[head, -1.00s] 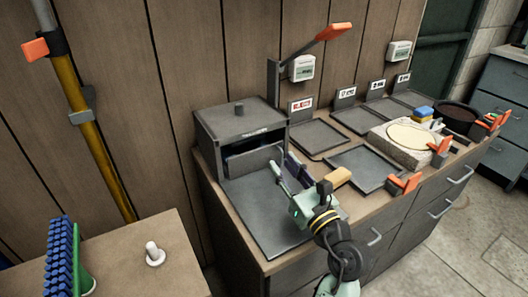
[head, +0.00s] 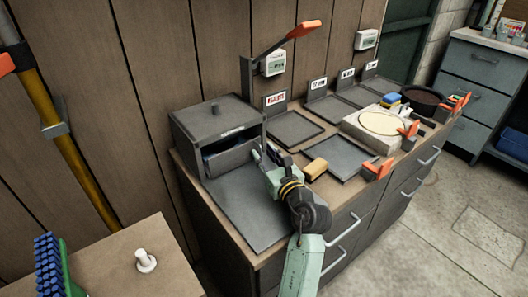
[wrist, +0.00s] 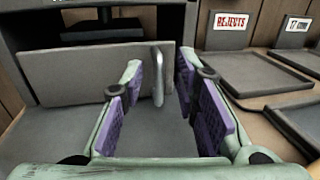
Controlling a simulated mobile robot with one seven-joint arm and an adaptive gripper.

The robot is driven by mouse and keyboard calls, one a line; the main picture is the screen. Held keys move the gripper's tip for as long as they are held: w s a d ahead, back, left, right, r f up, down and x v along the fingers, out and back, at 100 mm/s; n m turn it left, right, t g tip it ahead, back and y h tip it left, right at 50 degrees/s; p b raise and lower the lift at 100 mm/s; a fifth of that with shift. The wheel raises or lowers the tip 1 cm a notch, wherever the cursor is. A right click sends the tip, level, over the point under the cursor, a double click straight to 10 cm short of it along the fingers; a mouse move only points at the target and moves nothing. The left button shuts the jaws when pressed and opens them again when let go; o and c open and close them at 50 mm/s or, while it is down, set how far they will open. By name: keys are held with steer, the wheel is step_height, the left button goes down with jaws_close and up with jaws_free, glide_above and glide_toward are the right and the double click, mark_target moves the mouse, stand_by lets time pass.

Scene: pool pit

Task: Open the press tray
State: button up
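The press is a dark grey box (head: 215,125) at the back left end of the counter. Its tray has a flat grey front panel (wrist: 75,75) with an upright metal bar handle (wrist: 158,78) near its right end. In the head view the tray front (head: 230,158) sits in the box's opening, partly hidden by my gripper (head: 264,158). My gripper (wrist: 159,68) is open with purple finger pads. Its fingers point at the panel, and the handle shows between the fingertips with gaps on both sides; I see no contact.
A flat grey plate (head: 245,210) lies before the press. To the right are a rejects tray (wrist: 250,72), more flat trays, a yellow block (head: 315,168) and a stone slab (head: 352,127). A second counter (head: 120,265) stands front left.

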steer(key=shift+w+a, duration=0.15)
steer(key=shift+w, duration=0.1)
steer(key=shift+c, duration=0.5)
jaws_close()
